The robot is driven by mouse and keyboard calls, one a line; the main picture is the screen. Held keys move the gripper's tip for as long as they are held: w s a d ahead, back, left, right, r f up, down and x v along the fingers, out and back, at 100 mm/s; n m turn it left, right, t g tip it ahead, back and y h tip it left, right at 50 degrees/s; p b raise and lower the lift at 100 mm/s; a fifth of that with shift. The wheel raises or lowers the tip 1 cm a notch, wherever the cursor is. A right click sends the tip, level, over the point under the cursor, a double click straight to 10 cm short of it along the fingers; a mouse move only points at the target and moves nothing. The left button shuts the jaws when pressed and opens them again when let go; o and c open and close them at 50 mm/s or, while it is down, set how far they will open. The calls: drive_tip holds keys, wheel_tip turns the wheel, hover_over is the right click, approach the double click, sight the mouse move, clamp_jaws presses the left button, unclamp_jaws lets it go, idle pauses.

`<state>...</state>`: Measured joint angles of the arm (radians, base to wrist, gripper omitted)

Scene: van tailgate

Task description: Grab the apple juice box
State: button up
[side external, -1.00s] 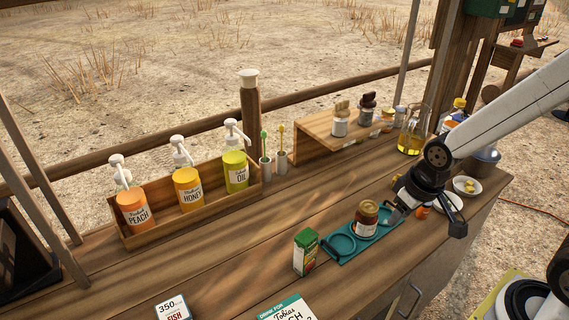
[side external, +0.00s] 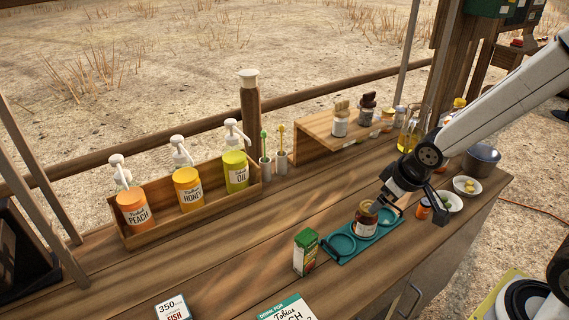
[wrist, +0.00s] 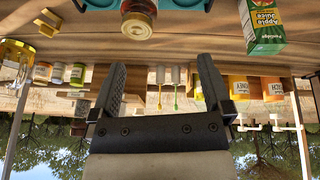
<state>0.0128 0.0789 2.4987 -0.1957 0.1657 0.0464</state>
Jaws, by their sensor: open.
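The apple juice box (side external: 305,252) is a small green and white carton standing upright on the wooden counter, just left of the teal holder (side external: 345,250). In the wrist view the juice box (wrist: 262,27) shows at the upper right, with its "Apple Juice" label readable. My gripper (side external: 387,205) is open and empty, above the right part of the holder and to the right of the box.
A wooden tray (side external: 190,225) with several pump bottles stands at the left. A small orange jar (side external: 423,209) and bowls (side external: 465,186) are at the right. Signs (side external: 287,309) stand at the front edge. The counter between tray and box is clear.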

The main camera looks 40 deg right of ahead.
sight(305, 253)
drive_tip(key=w+a+n+t+y, duration=0.5)
drive_tip(key=w+n, duration=0.2)
drive_tip(key=w, duration=0.5)
drive_tip(key=s+a+f+n+g+y, duration=0.1)
drive_tip(key=s+a+n+g+y, duration=0.4)
drive_tip(key=a+n+g+y, duration=0.3)
drive_tip(key=shift+s+f+n+g+y, duration=0.15)
drive_tip(key=shift+s+n+g+y, duration=0.1)
drive_tip(key=shift+n+g+y, duration=0.65)
drive_tip(key=shift+f, duration=0.1)
drive_tip(key=shift+a+f, duration=0.1)
drive_tip(key=shift+f, duration=1.35)
drive_tip(key=shift+f, duration=0.1)
